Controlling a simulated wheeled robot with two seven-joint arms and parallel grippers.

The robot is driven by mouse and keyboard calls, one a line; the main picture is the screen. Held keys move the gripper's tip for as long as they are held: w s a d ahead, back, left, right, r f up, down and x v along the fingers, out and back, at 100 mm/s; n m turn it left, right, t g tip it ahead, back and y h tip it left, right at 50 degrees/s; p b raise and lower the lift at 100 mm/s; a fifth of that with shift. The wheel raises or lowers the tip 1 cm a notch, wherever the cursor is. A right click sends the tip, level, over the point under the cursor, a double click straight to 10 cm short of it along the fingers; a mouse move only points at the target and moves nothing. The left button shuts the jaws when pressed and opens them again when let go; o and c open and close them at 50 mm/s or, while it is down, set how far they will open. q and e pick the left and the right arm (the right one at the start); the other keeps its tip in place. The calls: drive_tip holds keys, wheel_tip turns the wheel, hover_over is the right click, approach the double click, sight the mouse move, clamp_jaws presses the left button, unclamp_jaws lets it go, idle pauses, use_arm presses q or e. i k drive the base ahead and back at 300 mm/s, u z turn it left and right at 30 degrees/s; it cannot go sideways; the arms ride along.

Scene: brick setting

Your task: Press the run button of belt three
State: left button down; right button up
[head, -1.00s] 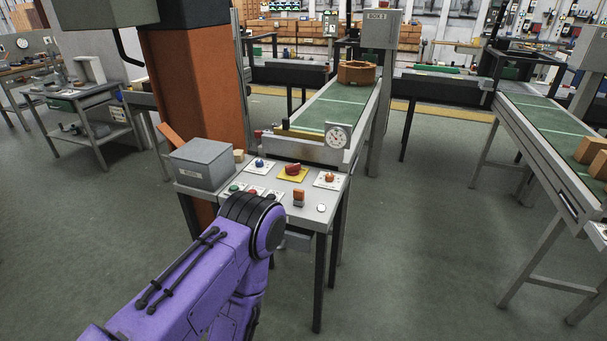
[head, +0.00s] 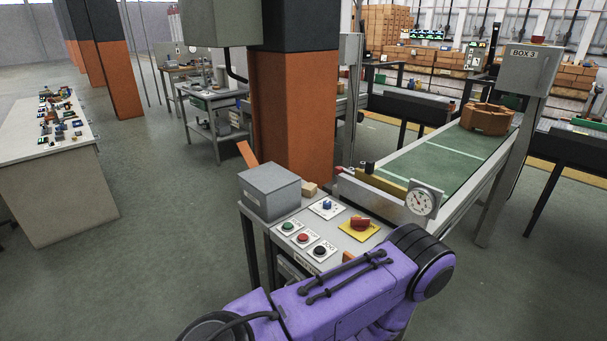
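A control table (head: 262,226) stands at the foot of a conveyor belt (head: 430,162), beside a post box marked BOX 3 (head: 527,68). On its top a green button (head: 288,227), a red button (head: 303,238) and a black button (head: 320,250) sit in a row on white plates. Their labels are too small to read surely. Behind them are a blue knob (head: 327,205) and a red switch (head: 361,223) on a yellow plate. My purple arm crosses in front and hides the table's near right part. Neither gripper is in view.
A grey box (head: 269,190) and a small wooden block (head: 309,189) stand at the table's back left. A dial gauge (head: 422,202) is at the belt's end. An orange column (head: 295,130) rises behind. Floor to the left is clear up to a white table (head: 48,160).

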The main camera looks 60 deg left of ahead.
sight(287, 226)
drive_tip(key=u, duration=0.5)
drive_tip(key=i, duration=0.85)
drive_tip(key=u, duration=1.25)
drive_tip(key=i, duration=0.3)
drive_tip(key=u, duration=0.2)
